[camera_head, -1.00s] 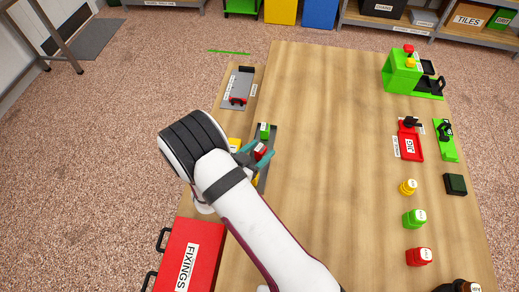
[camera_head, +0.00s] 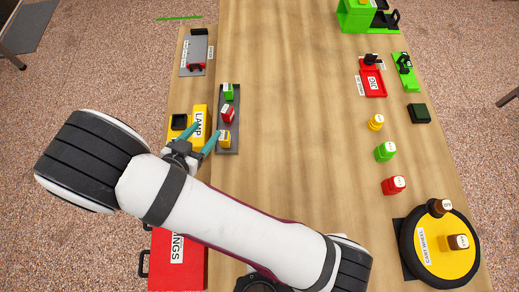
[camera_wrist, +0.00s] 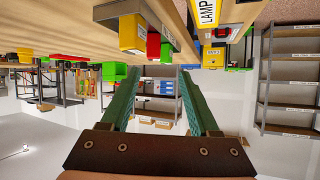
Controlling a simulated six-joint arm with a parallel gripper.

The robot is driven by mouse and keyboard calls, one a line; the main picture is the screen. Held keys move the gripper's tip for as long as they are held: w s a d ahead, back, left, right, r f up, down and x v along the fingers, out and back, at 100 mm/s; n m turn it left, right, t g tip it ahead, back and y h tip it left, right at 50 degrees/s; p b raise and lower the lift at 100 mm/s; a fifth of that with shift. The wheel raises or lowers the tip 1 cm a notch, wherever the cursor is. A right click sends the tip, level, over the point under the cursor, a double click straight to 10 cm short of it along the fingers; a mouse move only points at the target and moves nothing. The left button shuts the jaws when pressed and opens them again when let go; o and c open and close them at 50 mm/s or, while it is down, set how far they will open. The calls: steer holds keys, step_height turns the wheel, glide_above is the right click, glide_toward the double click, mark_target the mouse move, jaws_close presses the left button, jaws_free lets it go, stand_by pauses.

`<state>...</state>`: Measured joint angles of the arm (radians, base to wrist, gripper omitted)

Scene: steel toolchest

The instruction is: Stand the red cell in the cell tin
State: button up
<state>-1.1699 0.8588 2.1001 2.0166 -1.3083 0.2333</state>
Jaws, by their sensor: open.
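The red cell (camera_head: 227,114) stands between a green cell (camera_head: 228,92) and a yellow cell (camera_head: 224,138) in a long dark grey tray (camera_head: 232,151). The red cell also shows in the wrist view (camera_wrist: 153,46), partly behind the yellow one. No label reading cell tin is legible; I cannot tell whether this tray is the tin. My gripper (camera_head: 207,129) has its teal fingers apart with nothing between them. It is left of the tray, near the yellow cell and over or beside the lamp. It also shows open and empty in the wrist view (camera_wrist: 160,73).
A red fixings box (camera_head: 190,275) is below my arm. Jars and a yellow wheel (camera_head: 465,268) stand on the right. The table's middle (camera_head: 295,110) is clear.

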steer(key=w+r+g+y, duration=0.3)
steer(key=r+g+y, duration=0.2)
steer(key=r+y, duration=0.5)
steer(key=s+d+r+g+h, duration=0.1)
steer(key=s+d+r+g, duration=0.1)
steer(key=s+d, duration=0.7)
steer(key=s+d+r+g+h, duration=0.2)
steer(key=s+d+r+g, duration=0.1)
steer(key=s+d, duration=0.7)
steer(key=s+g, duration=0.1)
steer(key=s, duration=0.1)
steer(key=shift+s+r+g, duration=0.3)
steer(key=shift+g, duration=0.1)
